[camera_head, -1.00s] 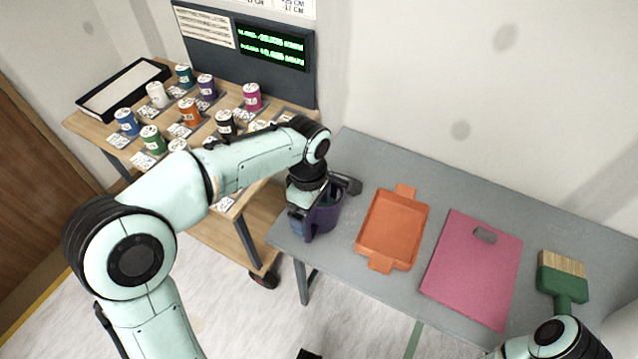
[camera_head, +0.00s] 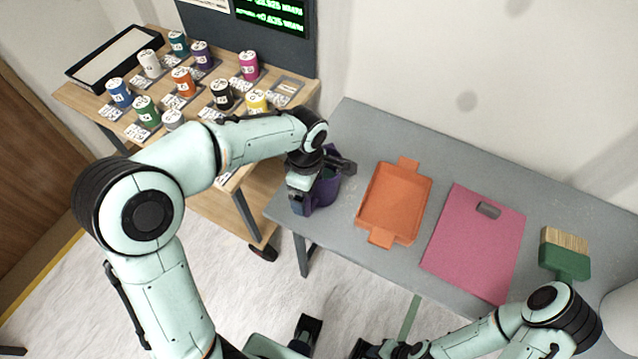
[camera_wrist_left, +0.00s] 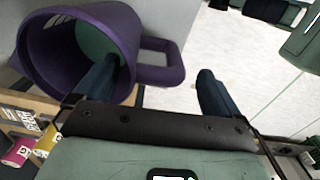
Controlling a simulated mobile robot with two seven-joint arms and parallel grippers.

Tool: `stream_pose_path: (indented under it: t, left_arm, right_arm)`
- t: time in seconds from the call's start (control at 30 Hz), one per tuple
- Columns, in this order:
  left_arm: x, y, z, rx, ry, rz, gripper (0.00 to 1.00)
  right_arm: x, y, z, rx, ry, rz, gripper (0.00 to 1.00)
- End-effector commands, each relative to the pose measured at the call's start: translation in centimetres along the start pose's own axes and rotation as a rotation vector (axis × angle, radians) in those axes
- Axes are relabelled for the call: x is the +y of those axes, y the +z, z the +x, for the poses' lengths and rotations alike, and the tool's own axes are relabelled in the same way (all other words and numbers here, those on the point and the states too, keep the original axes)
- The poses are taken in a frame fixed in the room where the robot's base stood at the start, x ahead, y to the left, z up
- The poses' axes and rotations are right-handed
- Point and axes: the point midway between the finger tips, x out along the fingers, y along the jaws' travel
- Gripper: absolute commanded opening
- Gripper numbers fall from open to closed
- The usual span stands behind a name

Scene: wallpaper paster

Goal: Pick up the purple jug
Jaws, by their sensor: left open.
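The purple jug (camera_head: 330,192) stands at the left end of the grey table, partly hidden by my left gripper (camera_head: 303,203). In the left wrist view, the jug (camera_wrist_left: 52,62) shows its open mouth and a green inside bottom, with its handle (camera_wrist_left: 172,74) pointing right. My left gripper (camera_wrist_left: 155,78) is open there. One dark finger overlaps the jug's mouth and the other is beyond the handle, so the handle lies between them. I cannot tell whether either finger touches. My right gripper (camera_head: 378,348) is at the bottom edge, its jaws unclear.
On the grey table (camera_head: 450,165) are an orange tray (camera_head: 393,205), a pink board (camera_head: 470,240) and a green brush (camera_head: 566,262). A wooden cart (camera_head: 215,205) on the left carries several coloured cans and a black-framed tray (camera_head: 115,62). Floor is clear before the table.

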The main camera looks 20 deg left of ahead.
Motion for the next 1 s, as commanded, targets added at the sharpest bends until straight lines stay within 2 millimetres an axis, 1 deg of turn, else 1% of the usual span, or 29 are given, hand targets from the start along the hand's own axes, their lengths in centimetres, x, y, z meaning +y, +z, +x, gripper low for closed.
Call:
stream_pose_path:
  t: [0.03,0.1,0.2,0.47,0.5,0.57,0.6,0.67,0.7,0.73,1.0]
  left_arm:
    - [0.0,0.1,1.0,0.001,-0.004,0.001,0.97]
    - [0.1,0.1,2.0,0.001,-0.003,0.0,0.97]
    - [0.1,0.1,2.9,0.0,-0.001,-0.001,0.97]
    - [0.2,0.1,3.2,-0.001,0.001,-0.001,0.97]
    - [0.2,0.1,3.2,-0.001,0.001,-0.001,0.91]
    - [0.2,0.1,3.1,-0.001,0.001,0.0,0.71]
    - [0.2,0.1,3.1,-0.001,0.001,0.0,0.58]
    - [0.1,0.1,3.1,0.0,0.001,0.0,0.39]
    - [0.1,0.1,3.1,0.0,0.001,0.0,0.26]
    - [0.1,0.1,3.1,0.0,0.001,0.0,0.16]
    - [0.2,0.2,3.0,-0.001,0.003,0.0,0.15]
  right_arm:
    - [0.0,0.0,0.1,0.0,0.0,0.0,0.43]
    - [0.1,0.0,0.1,0.0,0.0,0.0,0.43]
    - [0.1,0.0,0.2,-0.001,0.0,0.0,0.43]
    - [0.1,0.0,0.2,0.0,0.0,0.0,0.43]
    - [0.1,0.0,0.2,0.0,0.0,0.0,0.43]
    - [0.1,0.0,0.2,0.0,0.0,0.0,0.43]
    - [0.1,0.0,0.2,0.0,0.0,0.0,0.43]
    - [0.1,0.0,0.2,0.0,0.0,0.0,0.43]
    - [0.1,0.0,0.2,0.0,0.0,0.0,0.43]
    - [0.1,0.0,0.2,0.0,0.0,0.0,0.43]
    - [0.1,0.0,0.2,0.0,0.0,0.0,0.43]
